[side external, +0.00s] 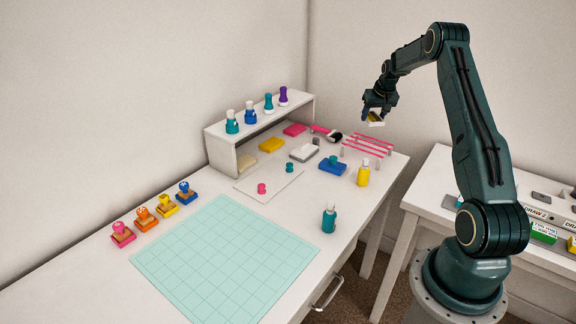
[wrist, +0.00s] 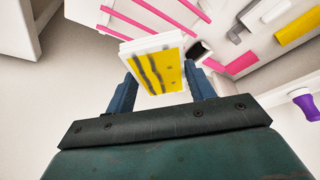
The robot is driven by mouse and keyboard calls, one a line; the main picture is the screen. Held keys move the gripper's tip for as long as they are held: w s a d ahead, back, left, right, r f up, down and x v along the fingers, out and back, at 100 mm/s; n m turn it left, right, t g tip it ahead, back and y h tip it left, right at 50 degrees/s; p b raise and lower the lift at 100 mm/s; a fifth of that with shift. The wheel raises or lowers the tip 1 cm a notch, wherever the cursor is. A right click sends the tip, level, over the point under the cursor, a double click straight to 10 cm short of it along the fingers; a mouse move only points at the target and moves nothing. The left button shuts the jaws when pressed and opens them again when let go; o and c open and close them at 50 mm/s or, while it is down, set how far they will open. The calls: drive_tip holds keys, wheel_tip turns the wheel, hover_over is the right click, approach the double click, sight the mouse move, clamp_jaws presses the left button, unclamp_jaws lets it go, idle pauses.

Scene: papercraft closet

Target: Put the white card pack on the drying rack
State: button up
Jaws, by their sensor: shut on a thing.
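The white card pack (side external: 376,118) is held in my gripper (side external: 374,108), in the air above the far right end of the desk. In the wrist view the pack (wrist: 155,68) sits between the two blue fingers of my gripper (wrist: 161,80), tilted, with a white edge and a yellow face with dark wavy stripes. The drying rack (side external: 368,149) has pink rods on grey end supports and stands on the desk below the pack. Its pink rods (wrist: 148,26) show behind the pack in the wrist view. The pack is apart from the rack in the side view.
A white shelf (side external: 222,150) carries several bottles. The mint cutting mat (side external: 225,258) is clear.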

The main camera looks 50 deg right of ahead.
sight(376, 122)
wheel_tip(376, 122, down, 5)
drive_tip(key=shift+f, duration=0.1)
drive_tip(key=shift+f, duration=2.1)
drive_tip(key=shift+f, duration=0.15)
drive_tip(key=o, duration=1)
drive_tip(key=shift+v, duration=6.2)
drive_tip(key=shift+w, duration=0.15)
